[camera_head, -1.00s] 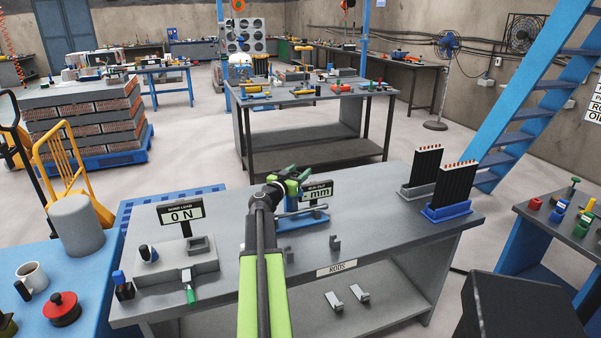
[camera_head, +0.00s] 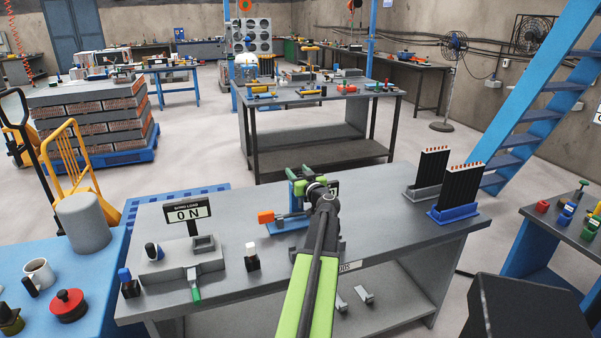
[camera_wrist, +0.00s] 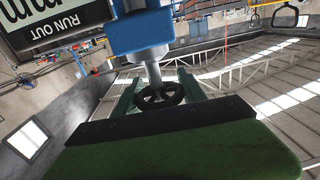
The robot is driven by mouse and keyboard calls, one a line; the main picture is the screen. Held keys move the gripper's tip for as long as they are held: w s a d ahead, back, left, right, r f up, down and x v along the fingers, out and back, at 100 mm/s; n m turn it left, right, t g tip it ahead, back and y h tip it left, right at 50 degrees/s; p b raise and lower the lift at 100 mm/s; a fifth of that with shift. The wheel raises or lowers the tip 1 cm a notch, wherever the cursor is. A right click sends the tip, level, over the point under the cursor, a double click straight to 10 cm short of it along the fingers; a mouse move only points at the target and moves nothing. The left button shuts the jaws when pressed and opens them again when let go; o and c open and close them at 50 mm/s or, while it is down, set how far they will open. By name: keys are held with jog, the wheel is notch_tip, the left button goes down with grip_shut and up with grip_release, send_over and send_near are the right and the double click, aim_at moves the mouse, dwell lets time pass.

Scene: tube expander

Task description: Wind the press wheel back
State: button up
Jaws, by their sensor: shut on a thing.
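The press wheel (camera_wrist: 158,95) is a small dark ring with spokes on a bright metal shaft, below a blue block (camera_wrist: 140,33) in the wrist view. My gripper's green jaws (camera_wrist: 160,105) lie on both sides of it, shut on the wheel; the near jaw hides part of its rim. In the head view my gripper (camera_head: 304,180) is over the back of the grey bench, at the press with its blue base (camera_head: 289,226). My wrist hides the wheel there.
A load sign (camera_head: 187,213) reading "0 N" stands left on the bench (camera_head: 385,230). A small black-and-white bottle (camera_head: 252,257) stands left of my arm. Rod racks (camera_head: 457,212) stand at the right. The run-out sign (camera_wrist: 60,25) is close by in the wrist view.

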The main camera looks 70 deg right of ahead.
jog(key=n+t+y, duration=0.1)
jog(key=y, duration=0.1)
jog(key=n+t+y, duration=0.2)
jog(key=shift+w+a, duration=0.1)
jog(key=shift+w, duration=0.1)
jog(key=shift+w+a+n+t+y, duration=0.1)
jog(key=shift+a+n+t+y, duration=0.1)
jog(key=shift+n+t+y, duration=0.45)
jog(key=shift+w+a+n+t+y, duration=0.15)
jog(key=shift+n+t+y, duration=0.2)
jog(key=shift+n+y, duration=0.6)
jog(key=shift+a+r+y, duration=0.1)
jog(key=shift+y, duration=0.3)
jog(key=o, duration=1.4)
jog(key=shift+c, duration=0.2)
jog(key=shift+s, duration=0.15)
jog(key=v, duration=1.7)
